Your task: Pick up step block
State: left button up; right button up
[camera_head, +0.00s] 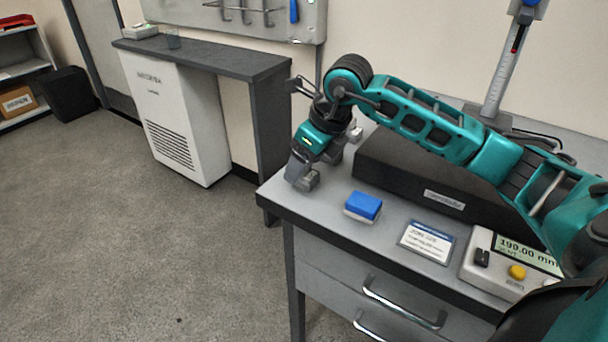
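My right arm comes in from the right and reaches over the left end of the grey bench. Its gripper (302,174) points down near the bench's left front corner. A small grey metal piece (310,182) shows right at the fingertips; it may be the step block, but I cannot tell whether the fingers are closed on it. Another small silvery block (355,133) shows behind the hand, beside the black granite base. The fingers overlap in this view, so their opening is hidden. My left gripper is not in view.
A blue and white block (363,207), a label card (428,242) and a readout box (500,268) lie along the bench front. The long black base (410,180) fills the back. A white cabinet (165,125) stands at left; the floor between is clear.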

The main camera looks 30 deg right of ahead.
jog(key=shift+w+f, duration=0.15)
jog(key=shift+f, duration=0.4)
jog(key=shift+r, duration=0.1)
jog(key=c, duration=1.2)
